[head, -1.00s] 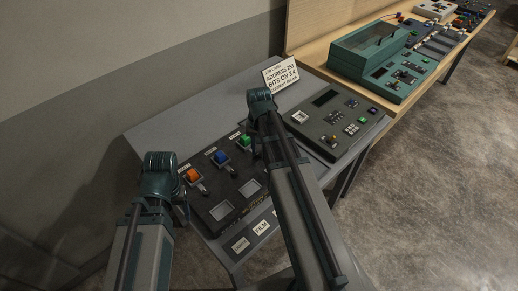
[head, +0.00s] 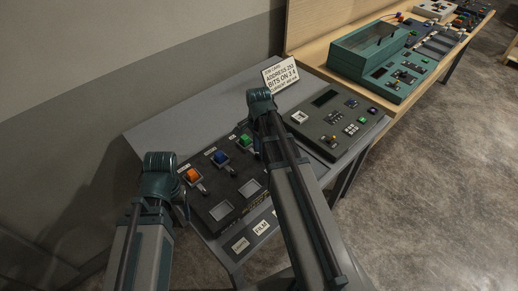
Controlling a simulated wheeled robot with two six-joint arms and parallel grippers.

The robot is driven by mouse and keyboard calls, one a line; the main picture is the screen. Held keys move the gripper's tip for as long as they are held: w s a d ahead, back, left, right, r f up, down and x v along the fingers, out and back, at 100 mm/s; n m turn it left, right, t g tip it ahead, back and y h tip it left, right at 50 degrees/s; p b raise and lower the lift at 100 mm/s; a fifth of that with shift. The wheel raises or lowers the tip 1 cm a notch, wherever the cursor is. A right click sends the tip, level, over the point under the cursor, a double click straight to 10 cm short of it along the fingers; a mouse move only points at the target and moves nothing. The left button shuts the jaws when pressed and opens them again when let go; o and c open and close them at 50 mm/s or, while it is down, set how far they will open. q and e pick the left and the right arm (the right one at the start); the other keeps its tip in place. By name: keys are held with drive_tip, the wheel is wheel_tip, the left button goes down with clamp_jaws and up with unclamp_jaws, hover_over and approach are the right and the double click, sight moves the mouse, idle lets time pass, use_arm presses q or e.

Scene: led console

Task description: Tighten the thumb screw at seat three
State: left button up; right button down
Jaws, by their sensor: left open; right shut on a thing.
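A dark panel (head: 207,198) on the grey console holds a row of seats with an orange block (head: 191,175), a blue block (head: 220,157) and a green block (head: 246,141). Small grey thumb screws (head: 203,189) show in front of the orange and blue blocks. My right gripper (head: 259,153) points down just right of the green block, at the third seat from the left. It is shut on the thumb screw there, which my arm mostly hides. My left gripper (head: 184,210) is open at the panel's left edge, apart from the blocks.
A card (head: 281,74) stands at the console's back, reading address and bits. A dark keypad unit (head: 333,118) lies to the right of my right arm. A wooden bench with a green case (head: 369,52) stands further back.

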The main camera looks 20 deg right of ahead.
drive_tip(key=m, duration=0.6)
drive_tip(key=shift+w, duration=0.1)
drive_tip(key=shift+m, duration=0.5)
drive_tip(key=c, duration=0.6)
unclamp_jaws()
drive_tip(key=shift+r, duration=0.15)
wheel_tip(320, 180, up, 14)
drive_tip(key=p, duration=1.3)
drive_tip(key=shift+f+p, duration=0.2)
drive_tip(key=shift+p, duration=0.2)
